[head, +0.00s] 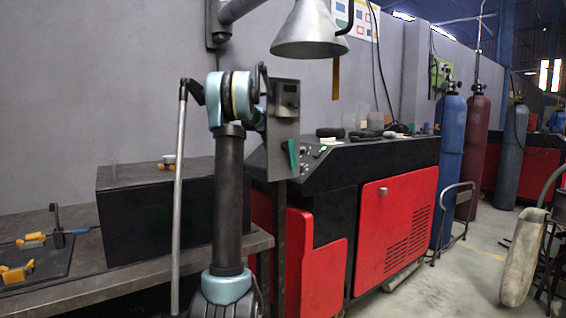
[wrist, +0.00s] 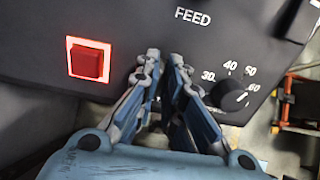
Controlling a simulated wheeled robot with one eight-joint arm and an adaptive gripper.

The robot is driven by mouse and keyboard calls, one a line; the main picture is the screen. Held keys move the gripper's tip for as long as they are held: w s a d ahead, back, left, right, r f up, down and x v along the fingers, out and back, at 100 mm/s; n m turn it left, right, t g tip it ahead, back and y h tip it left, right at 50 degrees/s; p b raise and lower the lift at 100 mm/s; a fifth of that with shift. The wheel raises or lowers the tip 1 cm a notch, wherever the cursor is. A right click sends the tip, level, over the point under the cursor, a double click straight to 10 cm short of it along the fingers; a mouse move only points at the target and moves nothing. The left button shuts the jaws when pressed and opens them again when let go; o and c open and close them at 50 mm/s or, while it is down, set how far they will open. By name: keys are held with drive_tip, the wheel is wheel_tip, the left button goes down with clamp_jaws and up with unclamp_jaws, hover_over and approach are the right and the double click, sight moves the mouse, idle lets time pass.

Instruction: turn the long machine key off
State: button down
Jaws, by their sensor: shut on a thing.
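In the wrist view my gripper (wrist: 165,64) has its two fingertips close together against a dark control panel (wrist: 125,18), below the word FEED. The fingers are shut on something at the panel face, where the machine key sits. The key itself is hidden between the fingertips, so its angle cannot be told. In the head view the upper arm stands in front of the bench, and the gripper itself cannot be made out there.
A lit red square button (wrist: 88,63) is left of the fingers, and a black dial knob (wrist: 228,95) with numbers is close on the right. In the head view a grey upright box (head: 283,120) stands beside my arm, before a red and black machine (head: 395,220).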

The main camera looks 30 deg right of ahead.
drive_tip(key=c, duration=1.7)
unclamp_jaws()
drive_tip(key=shift+w, duration=0.1)
drive_tip(key=v, duration=1.2)
